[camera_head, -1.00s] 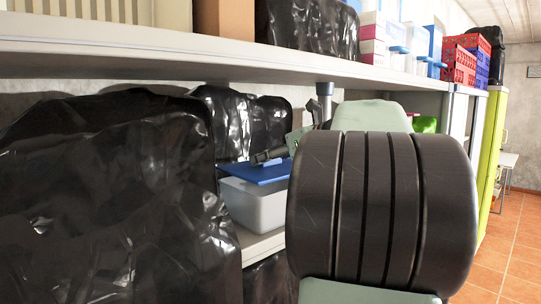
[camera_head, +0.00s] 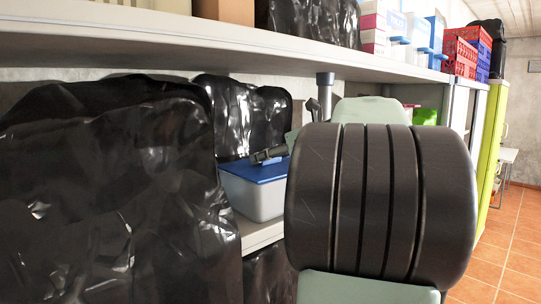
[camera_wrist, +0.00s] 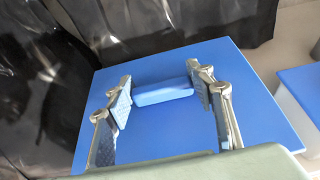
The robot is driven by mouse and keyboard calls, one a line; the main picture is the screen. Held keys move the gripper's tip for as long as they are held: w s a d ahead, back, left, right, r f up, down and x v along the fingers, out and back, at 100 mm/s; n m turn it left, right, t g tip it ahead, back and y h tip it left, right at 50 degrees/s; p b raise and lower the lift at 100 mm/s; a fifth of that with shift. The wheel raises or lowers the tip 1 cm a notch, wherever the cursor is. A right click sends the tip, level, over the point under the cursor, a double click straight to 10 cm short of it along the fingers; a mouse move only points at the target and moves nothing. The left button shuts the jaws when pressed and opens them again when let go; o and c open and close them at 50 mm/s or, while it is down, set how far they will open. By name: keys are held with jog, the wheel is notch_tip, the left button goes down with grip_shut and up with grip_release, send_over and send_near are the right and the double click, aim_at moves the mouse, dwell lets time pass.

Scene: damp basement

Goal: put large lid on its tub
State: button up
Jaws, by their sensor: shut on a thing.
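The large blue lid (camera_head: 252,171) lies level over a pale translucent tub (camera_head: 252,199) on the lower shelf. In the head view, its edges look lined up with the tub's rim, with little or no gap. In the wrist view, the flat blue lid (camera_wrist: 254,108) fills the middle and has a raised blue handle (camera_wrist: 162,93). My gripper (camera_wrist: 162,92) has a finger on each side of this handle and is shut on it. The gripper (camera_head: 268,157) is partly hidden by my arm in the head view. The tub is hidden under the lid in the wrist view.
Black plastic-wrapped bundles (camera_head: 110,200) stand close at the left, with another (camera_head: 245,118) behind the tub. A shelf board (camera_head: 200,52) runs above. A second blue-lidded tub (camera_wrist: 302,88) is at the right in the wrist view.

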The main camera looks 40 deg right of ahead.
jog(key=shift+f, duration=0.3)
dwell(0.6)
jog(key=o, duration=1.3)
